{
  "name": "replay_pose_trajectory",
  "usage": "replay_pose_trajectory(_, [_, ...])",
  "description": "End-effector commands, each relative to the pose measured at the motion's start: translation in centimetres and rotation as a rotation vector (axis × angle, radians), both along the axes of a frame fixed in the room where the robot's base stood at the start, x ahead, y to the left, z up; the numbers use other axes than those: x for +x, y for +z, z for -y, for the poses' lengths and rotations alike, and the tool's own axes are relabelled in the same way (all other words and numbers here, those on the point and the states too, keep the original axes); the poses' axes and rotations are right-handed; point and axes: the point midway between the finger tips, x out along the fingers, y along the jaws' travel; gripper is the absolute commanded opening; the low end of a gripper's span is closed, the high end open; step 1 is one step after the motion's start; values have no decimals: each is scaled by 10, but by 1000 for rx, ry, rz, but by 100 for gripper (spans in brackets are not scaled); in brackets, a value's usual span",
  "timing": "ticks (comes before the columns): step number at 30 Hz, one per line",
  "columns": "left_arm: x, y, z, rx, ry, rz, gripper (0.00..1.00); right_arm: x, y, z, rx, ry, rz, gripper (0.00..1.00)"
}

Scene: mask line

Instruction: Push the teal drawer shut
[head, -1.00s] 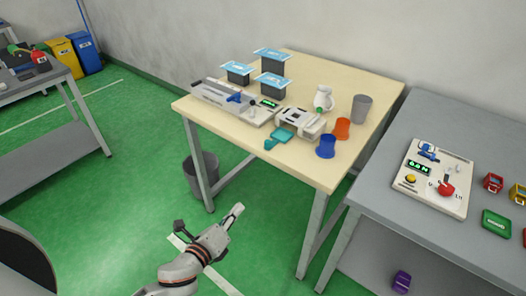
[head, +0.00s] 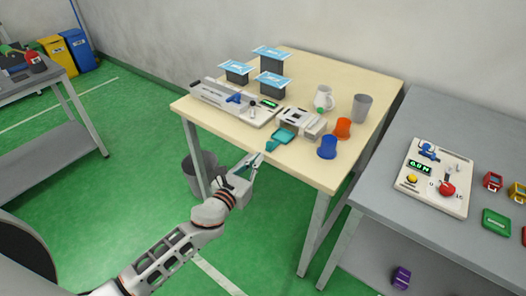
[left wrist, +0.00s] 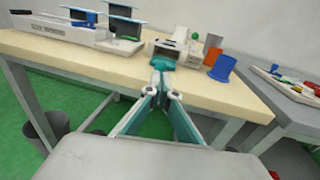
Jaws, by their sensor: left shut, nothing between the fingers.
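The teal drawer (head: 284,135) sticks out from the front of a small white machine (head: 303,120) on the wooden table. It also shows in the left wrist view (left wrist: 163,63), straight beyond my fingertips. My left gripper (head: 257,160) is shut and empty, in front of the table's near edge and pointing at the drawer. In the left wrist view the closed fingers (left wrist: 159,80) overlap the drawer's lower edge; I cannot tell whether they touch it. My right gripper is not in view.
A blue cup (head: 327,147) and an orange cup (head: 342,128) stand right of the machine. A grey-white device (head: 235,103) lies to its left. A grey bin (head: 197,175) stands below the table. A grey table (head: 385,200) adjoins at right.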

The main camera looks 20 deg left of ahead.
Motion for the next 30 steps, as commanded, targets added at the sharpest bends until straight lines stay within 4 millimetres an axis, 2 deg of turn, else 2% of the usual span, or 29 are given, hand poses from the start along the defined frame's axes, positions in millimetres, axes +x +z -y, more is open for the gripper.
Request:
replay_pose_trajectory(3, [20, 0, 4, -2, 0, 1, 0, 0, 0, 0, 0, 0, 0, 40])
replay_pose_trajectory(7, [34, -2, 7, -1, 0, 0, 0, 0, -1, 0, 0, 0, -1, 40])
replay_pose_trajectory(12, [42, -2, 9, -2, -1, -1, 0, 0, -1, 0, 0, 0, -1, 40])
replay_pose_trajectory(23, [44, -2, 9, -1, -1, 0, 0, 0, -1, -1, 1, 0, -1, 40])
replay_pose_trajectory(26, [51, -2, 11, -2, -1, 2, 0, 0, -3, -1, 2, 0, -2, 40])
replay_pose_trajectory(30, [75, -2, 20, -2, -1, 3, 0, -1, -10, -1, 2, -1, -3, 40])
